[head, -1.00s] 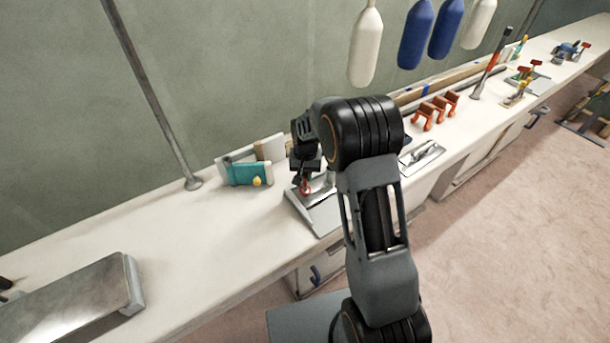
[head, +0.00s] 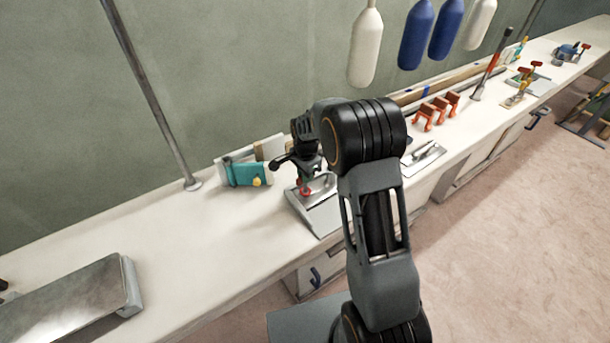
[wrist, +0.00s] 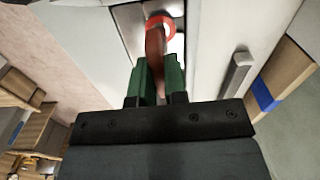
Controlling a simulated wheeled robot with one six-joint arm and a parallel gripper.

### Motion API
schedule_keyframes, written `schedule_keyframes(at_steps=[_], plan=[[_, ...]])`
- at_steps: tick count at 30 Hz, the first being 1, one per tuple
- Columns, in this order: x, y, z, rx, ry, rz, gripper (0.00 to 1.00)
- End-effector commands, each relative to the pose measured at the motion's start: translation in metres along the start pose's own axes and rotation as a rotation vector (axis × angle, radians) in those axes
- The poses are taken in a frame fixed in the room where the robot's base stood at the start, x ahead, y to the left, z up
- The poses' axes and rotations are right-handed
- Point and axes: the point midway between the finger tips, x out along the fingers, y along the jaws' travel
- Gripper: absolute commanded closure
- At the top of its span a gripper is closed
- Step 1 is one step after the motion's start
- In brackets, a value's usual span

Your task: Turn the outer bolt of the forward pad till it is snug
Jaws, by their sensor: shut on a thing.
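My gripper (wrist: 157,85) is shut on a red ring-ended tool (wrist: 155,50), whose shaft runs between the green finger pads. The tool's red ring end shows at the top of the wrist view and at the pad in the head view (head: 305,191). The ring sits on or just over the pale metal fitting on the grey forward pad (head: 322,218). The bolt itself is too small and covered to make out, so I cannot tell how far it is turned. My wrist hangs above the pad and hides part of it.
A teal block with a yellow knob (head: 243,174) stands left of the pad. A metal post (head: 160,110) rises behind it. Orange brackets (head: 435,108) and a small tray (head: 423,158) lie to the right. The bench's left middle (head: 150,235) is clear.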

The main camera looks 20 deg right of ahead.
Motion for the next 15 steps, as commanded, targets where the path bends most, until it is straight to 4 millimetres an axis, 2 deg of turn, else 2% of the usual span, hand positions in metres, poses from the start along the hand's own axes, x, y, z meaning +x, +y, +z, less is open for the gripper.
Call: schedule_keyframes(at_steps=[6,15], plan=[[-0.0045,-0.0025,-0.001,0.122,0.003,-0.01,1.0],[-0.0048,-0.0027,-0.0009,0.207,0.003,-0.011,1.0]])
